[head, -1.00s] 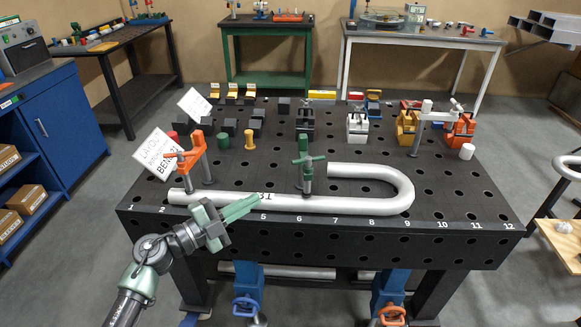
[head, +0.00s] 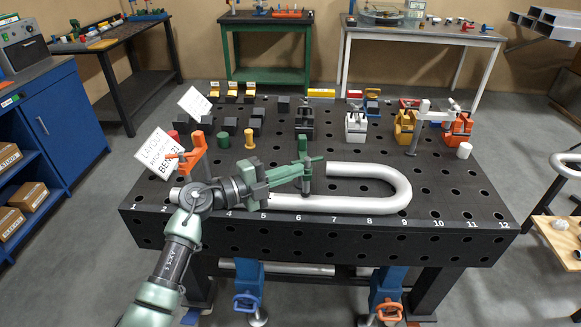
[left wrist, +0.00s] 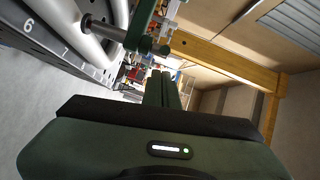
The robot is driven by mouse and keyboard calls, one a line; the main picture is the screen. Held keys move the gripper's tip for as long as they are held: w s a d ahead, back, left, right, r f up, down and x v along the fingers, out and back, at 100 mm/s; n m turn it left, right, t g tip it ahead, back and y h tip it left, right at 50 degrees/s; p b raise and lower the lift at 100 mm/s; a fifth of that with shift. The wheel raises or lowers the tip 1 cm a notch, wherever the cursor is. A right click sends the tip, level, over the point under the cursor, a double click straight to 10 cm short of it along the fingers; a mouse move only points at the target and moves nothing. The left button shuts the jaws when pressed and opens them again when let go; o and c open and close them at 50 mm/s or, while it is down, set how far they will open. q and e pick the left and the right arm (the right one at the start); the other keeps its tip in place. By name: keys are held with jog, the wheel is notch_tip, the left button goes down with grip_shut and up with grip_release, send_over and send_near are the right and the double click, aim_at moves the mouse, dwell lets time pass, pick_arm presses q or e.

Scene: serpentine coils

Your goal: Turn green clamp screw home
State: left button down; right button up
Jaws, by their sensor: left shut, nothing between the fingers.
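The green clamp (head: 304,183) stands upright on the black bench at the straight run of the bent silver pipe (head: 345,204). Its upper bar and handle end (head: 317,159) show to the right of its post. My left gripper (head: 298,169) is shut and empty. Its fingers point right and overlap the clamp's upper part in the head view, so contact is unclear. In the left wrist view the shut fingers (left wrist: 161,76) end just below the green clamp (left wrist: 141,24), with a small gap visible in the picture. My right gripper is not in view.
An orange clamp (head: 196,152) stands left of my left wrist, near a white sign (head: 158,153). A grey clamp (head: 421,125) stands at the right. The bench front right is clear.

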pick_arm(q)
jog(key=shift+w+a+f, duration=0.15)
jog(key=shift+w+a, duration=0.1)
jog(key=shift+w, duration=0.4)
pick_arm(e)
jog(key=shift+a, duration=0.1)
